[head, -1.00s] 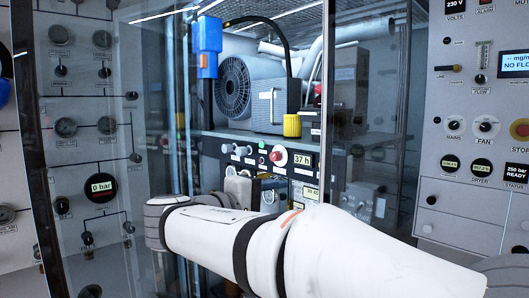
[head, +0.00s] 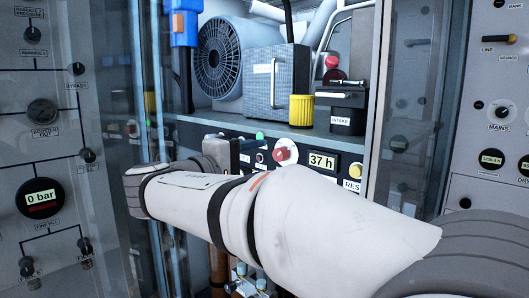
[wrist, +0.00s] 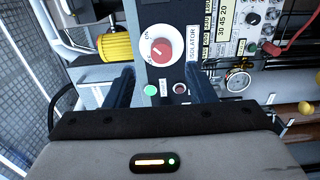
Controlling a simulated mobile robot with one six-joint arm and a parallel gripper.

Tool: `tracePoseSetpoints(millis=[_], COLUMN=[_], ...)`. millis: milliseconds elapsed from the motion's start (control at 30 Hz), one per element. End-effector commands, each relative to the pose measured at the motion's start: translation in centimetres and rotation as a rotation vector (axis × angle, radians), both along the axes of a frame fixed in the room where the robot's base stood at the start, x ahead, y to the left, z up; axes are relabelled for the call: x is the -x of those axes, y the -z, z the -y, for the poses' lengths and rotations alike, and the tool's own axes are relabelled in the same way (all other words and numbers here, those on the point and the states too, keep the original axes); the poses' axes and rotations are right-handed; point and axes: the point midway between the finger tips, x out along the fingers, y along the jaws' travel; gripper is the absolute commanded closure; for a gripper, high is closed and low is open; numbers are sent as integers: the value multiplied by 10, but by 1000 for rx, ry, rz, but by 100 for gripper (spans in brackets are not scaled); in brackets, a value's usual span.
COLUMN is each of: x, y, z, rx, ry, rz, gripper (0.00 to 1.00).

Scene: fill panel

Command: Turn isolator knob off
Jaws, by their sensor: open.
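The isolator knob (wrist: 161,49) is a red knob on a round white dial, beside a label reading ISOLATOR in the wrist view. It also shows as a red knob on the dark panel strip in the head view (head: 282,154), left of a 37 h display. My gripper (wrist: 161,77) is open, with one dark finger on each side of the strip below the dial. The knob lies just beyond the fingertips, roughly centred between them, and nothing is held.
A green button (wrist: 151,90) and a small dark red one (wrist: 179,88) sit between the fingers. A yellow cylinder (wrist: 115,46) is near the left finger, a gauge (wrist: 237,80) right of the right one. Glass panes (head: 425,110) flank the opening.

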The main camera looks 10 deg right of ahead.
Motion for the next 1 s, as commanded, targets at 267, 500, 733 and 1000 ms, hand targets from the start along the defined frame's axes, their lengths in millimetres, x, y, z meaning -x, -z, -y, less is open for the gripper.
tracePoseSetpoints(millis=[267, 500, 733, 1000], x=[-25, -34, -34, -34], y=[-1, 0, 0, 0], z=[38, 51, 51, 51], rx=[0, 0, 0, 0], ry=[6, 3, 3, 4], rz=[-1, -1, -1, -1], gripper=[50, 50, 51, 73])
